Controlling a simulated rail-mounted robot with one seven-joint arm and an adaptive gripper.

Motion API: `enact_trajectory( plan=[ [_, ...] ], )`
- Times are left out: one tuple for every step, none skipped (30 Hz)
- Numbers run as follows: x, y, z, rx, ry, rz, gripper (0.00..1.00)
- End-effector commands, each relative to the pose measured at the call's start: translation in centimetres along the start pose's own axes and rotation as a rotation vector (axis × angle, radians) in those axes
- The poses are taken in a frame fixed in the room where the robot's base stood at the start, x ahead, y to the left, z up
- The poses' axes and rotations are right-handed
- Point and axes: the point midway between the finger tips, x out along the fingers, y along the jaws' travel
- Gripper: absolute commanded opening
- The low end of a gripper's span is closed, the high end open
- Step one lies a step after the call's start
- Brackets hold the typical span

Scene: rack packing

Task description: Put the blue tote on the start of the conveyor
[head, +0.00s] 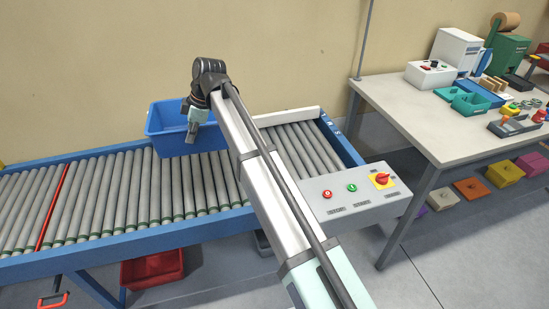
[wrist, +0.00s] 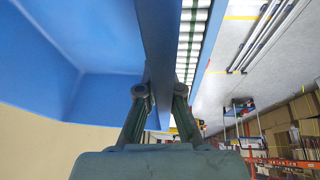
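The blue tote (head: 166,145) is at the far side of the roller conveyor (head: 130,236) in the head view, covering part of its far rail. I cannot tell whether its bottom touches the rollers. My gripper (head: 191,133) is at the tote's near right wall, pointing down. In the wrist view, the fingers of my gripper (wrist: 160,93) stand on either side of the tote's wall (wrist: 159,45) and are closed on it. The visible part of the tote's inside looks empty.
A control box (head: 350,192) with buttons stands at the conveyor's near right side. A red bar (head: 54,207) crosses the rollers at left. A red bin (head: 152,269) sits underneath. A cluttered table (head: 424,122) stands at right. Rollers left and right of the tote are clear.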

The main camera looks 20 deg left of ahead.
Motion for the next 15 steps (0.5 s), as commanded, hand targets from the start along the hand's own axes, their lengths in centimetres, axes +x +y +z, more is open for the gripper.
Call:
enact_trajectory(
  plan=[
    [0.0,-0.1,-0.1,-0.010,0.001,-0.003,0.00],
    [0.0,-0.2,-0.1,-0.018,0.001,-0.005,0.00],
    [0.1,-0.3,0.0,-0.035,0.001,-0.011,0.00],
    [0.3,-0.3,0.1,-0.043,0.001,-0.013,0.00],
    [0.5,-0.4,0.2,-0.050,0.000,-0.015,0.00],
    [0.9,-0.5,0.3,-0.055,0.000,-0.015,0.00],
    [1.2,-0.5,0.5,-0.056,0.000,-0.015,0.00],
    [1.7,-0.6,0.7,-0.057,0.000,-0.015,0.00],
    [2.4,-0.7,1.0,-0.057,0.000,-0.016,0.00],
    [3.0,-0.8,1.3,-0.057,0.000,-0.017,0.00],
    [3.6,-0.8,1.6,-0.057,0.000,-0.016,0.00],
    [4.5,-0.9,1.9,-0.057,0.000,-0.017,0.00],
    [5.2,-1.0,2.2,-0.056,-0.001,-0.017,0.00],
    [5.8,-1.0,2.5,-0.056,0.000,-0.016,0.00],
    [6.8,-1.1,2.9,-0.056,0.000,-0.017,0.00]
  ],
)
